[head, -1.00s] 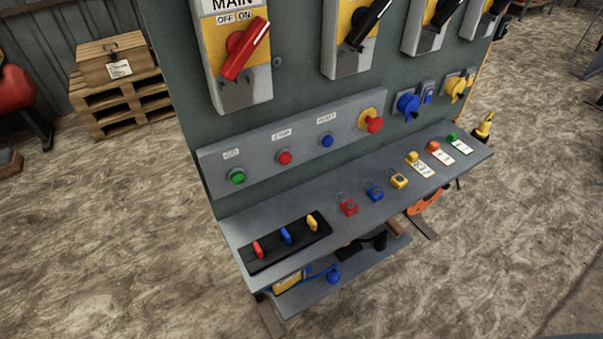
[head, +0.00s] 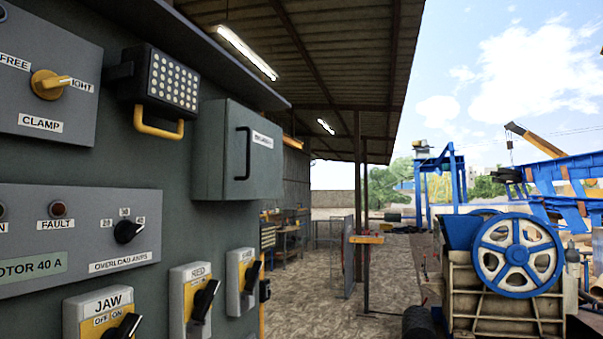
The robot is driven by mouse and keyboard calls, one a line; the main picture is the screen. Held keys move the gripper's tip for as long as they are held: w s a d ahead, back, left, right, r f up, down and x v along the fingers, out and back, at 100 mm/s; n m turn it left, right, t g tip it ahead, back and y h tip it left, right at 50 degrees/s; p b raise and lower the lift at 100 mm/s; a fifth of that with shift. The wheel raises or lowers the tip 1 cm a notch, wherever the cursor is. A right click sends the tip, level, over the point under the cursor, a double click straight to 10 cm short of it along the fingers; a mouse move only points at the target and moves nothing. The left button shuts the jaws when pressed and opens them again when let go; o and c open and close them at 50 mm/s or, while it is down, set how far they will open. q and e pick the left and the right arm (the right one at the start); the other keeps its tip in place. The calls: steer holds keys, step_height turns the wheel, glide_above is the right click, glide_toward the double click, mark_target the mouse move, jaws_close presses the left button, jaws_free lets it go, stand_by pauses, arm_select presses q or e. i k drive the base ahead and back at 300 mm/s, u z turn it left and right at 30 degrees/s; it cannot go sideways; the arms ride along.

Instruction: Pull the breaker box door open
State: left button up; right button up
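The breaker box (head: 215,155) is a grey-green box on the panel, left of the middle in the head view.
A lamp (head: 172,82) with a yellow bracket juts from the panel left of the box. Switches, including the JAW switch (head: 103,318), sit below. The jaw crusher (head: 505,270) with blue wheels stands at right.

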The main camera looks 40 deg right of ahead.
mark_target(254, 163)
steer(key=z, duration=2.35)
steer(key=i, duration=1.35)
steer(key=u, duration=3.3)
